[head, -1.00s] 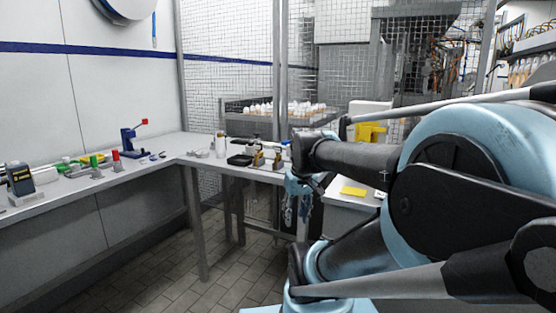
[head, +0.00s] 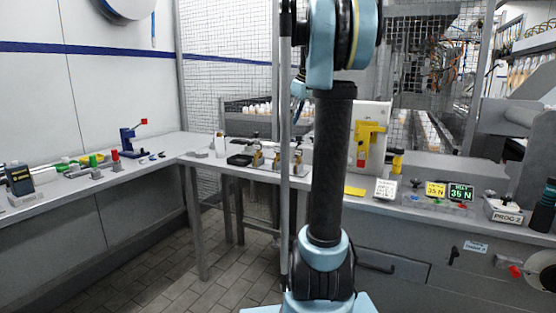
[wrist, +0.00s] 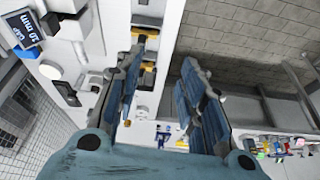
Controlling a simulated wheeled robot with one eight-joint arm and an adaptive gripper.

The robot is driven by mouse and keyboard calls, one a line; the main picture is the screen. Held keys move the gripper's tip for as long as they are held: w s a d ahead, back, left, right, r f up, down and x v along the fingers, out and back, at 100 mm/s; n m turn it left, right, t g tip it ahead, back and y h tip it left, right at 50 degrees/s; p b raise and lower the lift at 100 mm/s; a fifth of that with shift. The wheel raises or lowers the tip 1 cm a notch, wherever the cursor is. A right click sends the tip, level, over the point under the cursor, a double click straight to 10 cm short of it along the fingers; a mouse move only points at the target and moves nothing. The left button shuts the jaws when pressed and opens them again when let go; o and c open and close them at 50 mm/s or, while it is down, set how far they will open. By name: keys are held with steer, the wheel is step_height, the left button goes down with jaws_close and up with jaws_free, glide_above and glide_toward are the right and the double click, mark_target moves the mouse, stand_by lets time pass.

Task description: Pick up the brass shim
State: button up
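I cannot pick out the brass shim for certain. A flat yellow piece (head: 355,190) lies on the right-hand bench in the head view, but I cannot tell whether it is the shim. Brass-coloured blocks (head: 258,160) stand on the corner bench. In the wrist view my gripper (wrist: 158,65) has its two blue-grey fingers spread apart, with nothing visible between them. It is above a white bench surface (wrist: 105,25). In the head view my gripper is mostly hidden behind my arm.
A black tray (head: 240,160) sits near the brass blocks. A blue press (head: 130,142) stands on the left bench. Tiled floor (head: 150,275) is open below.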

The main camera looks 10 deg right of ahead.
steer(key=w+d+r+n, duration=0.1)
steer(key=w+r, duration=0.1)
steer(key=w, duration=0.2)
glide_above(278, 148)
steer(key=d, duration=0.2)
step_height(278, 148, down, 11)
steer(key=shift+x, duration=2.95)
steer(key=shift+s+a, duration=0.15)
jaws_close()
